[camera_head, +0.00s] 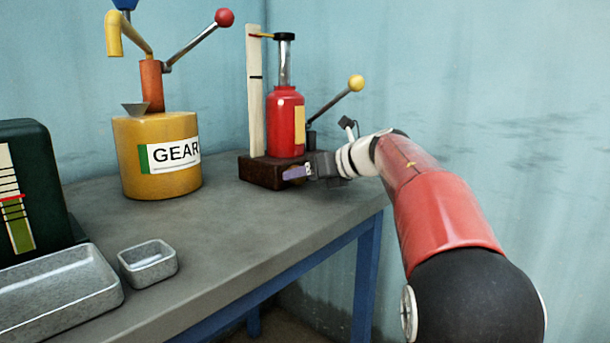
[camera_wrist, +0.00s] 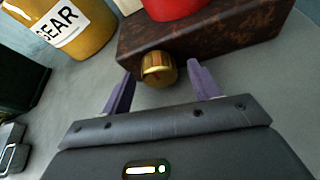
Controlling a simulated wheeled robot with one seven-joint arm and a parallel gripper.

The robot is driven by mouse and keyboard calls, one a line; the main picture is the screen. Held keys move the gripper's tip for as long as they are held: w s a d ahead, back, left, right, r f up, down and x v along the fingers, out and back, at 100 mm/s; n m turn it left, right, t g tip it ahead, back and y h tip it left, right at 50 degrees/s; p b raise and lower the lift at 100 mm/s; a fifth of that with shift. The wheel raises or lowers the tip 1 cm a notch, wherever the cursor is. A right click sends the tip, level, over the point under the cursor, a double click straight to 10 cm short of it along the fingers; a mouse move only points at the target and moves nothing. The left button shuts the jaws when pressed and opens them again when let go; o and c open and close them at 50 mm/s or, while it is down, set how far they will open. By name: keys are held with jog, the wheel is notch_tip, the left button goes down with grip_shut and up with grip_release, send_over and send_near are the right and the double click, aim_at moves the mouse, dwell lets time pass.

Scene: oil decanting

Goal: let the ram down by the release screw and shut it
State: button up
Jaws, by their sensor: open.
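The red bottle jack (camera_head: 285,124) stands on a dark brown base block (camera_head: 255,172) at the back of the bench. Its silver ram (camera_head: 285,65) is extended, with a black cap on top level with a pointer on the pale upright scale (camera_head: 255,110). The brass release screw (camera_wrist: 158,68) sticks out of the block's front face in the wrist view; in the head view it cannot be made out. My gripper (camera_head: 290,173) is at the block's front. In the wrist view my gripper (camera_wrist: 163,82) is open, its purple fingers either side of the screw, apart from it.
A yellow gear-oil drum (camera_head: 158,180) with a red-knobbed pump handle stands to the left. A grey tray (camera_head: 60,290), a small grey dish (camera_head: 148,265) and a dark green box (camera_head: 30,150) are at the front left. The jack's yellow-knobbed lever (camera_head: 335,103) rises above my wrist.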

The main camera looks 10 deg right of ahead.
jog(key=c, duration=1)
jog(key=shift+r+m+p, duration=0.3)
jog(key=shift+m+p, duration=0.1)
jog(key=shift+p, duration=0.75)
jog(key=shift+w+m+y+p, duration=0.1)
jog(key=shift+m+y+p, duration=0.25)
jog(key=shift+p, duration=0.35)
jog(key=shift+f+m+g+y+p, duration=0.1)
jog(key=shift+m+g+y+p, duration=0.2)
jog(key=shift+m+y+p, duration=0.45)
jog(key=shift+f+p, duration=0.25)
jog(key=shift+p, duration=0.1)
